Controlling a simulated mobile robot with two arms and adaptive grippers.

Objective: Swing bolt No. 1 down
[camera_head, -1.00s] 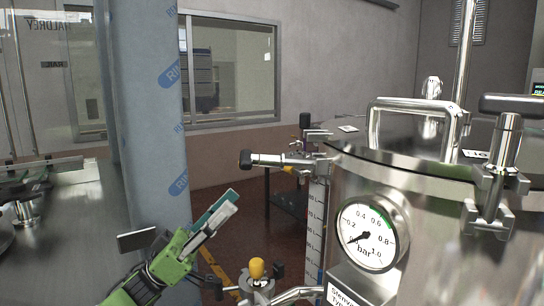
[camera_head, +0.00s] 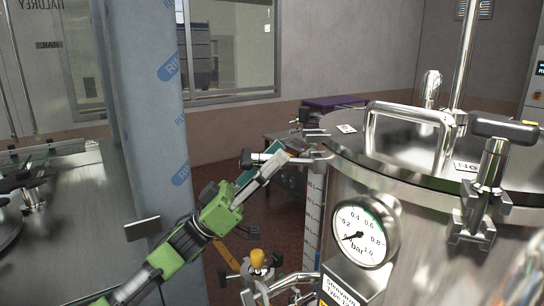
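A swing bolt (camera_head: 305,159) with a dark-ended handle sticks out roughly level from the left side of the steel vessel's lid rim (camera_head: 345,152). My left gripper (camera_head: 279,163) has its fingertips at this bolt and covers part of its handle; whether they touch it I cannot tell. The finger gap is seen edge-on, so open or shut is unclear. Another swing bolt (camera_head: 487,175) with a black T-handle stands upright at the front right of the lid. A tag (camera_head: 466,167) lies beside it, and another tag (camera_head: 346,128) lies near the left bolt; neither number reads clearly. My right gripper is out of view.
A round bar gauge (camera_head: 357,236) is on the vessel's front. A yellow-knobbed valve (camera_head: 257,260) and pipework sit low, below my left arm. A film-wrapped blue-grey column (camera_head: 150,110) stands left of the arm. A steel bench (camera_head: 85,215) is at far left.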

